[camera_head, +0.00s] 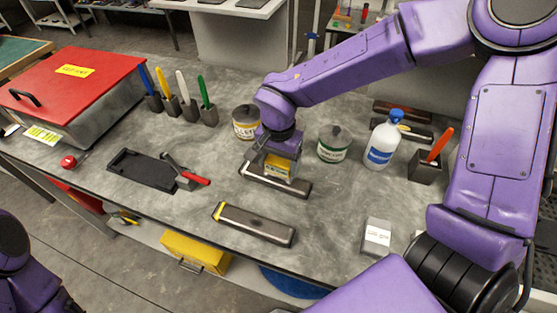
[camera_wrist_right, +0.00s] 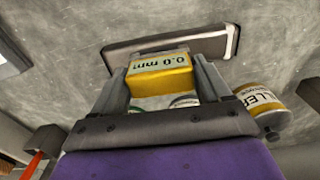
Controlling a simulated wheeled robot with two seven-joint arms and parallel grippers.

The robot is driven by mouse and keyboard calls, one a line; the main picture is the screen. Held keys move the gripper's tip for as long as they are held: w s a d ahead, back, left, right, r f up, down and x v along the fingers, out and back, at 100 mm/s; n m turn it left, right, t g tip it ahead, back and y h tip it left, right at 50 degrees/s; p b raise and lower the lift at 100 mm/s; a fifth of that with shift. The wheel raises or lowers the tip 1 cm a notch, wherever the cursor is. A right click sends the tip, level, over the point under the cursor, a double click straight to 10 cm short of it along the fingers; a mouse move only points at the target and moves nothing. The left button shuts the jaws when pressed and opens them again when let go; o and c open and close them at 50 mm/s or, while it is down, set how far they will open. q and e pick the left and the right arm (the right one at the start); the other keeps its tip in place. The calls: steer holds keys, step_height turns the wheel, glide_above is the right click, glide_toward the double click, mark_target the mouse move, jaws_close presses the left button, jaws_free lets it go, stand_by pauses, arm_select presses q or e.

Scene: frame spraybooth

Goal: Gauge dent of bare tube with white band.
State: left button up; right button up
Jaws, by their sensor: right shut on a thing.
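My right gripper (camera_head: 275,160) is shut on a yellow gauge (camera_head: 280,168), held over the middle of a dark tube (camera_head: 296,188). In the right wrist view the gauge (camera_wrist_right: 160,76) sits between the fingers (camera_wrist_right: 160,85) and its display reads 0.0 mm. The tube (camera_wrist_right: 205,36) lies right beyond it, with a pale band at one end. I cannot tell whether gauge and tube touch. A second dark tube (camera_head: 255,225) with a yellow band at its left end lies nearer the front edge. My left gripper is out of view; only part of its arm shows at lower left.
A filler tin (camera_head: 245,122), a green-labelled tin (camera_head: 333,144) and a white bottle (camera_head: 382,145) stand behind the tube. A black tray (camera_head: 143,172) and a red-handled tool (camera_head: 188,175) lie left. A red-lidded box (camera_head: 75,80) fills the far left. A small grey block (camera_head: 376,236) is at right.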

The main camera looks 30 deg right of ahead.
mark_target(279, 162)
steer(key=shift+f, duration=0.5)
steer(key=o, duration=1.2)
step_height(279, 162, up, 10)
steer(key=shift+r, duration=0.25)
steer(key=shift+f, duration=0.1)
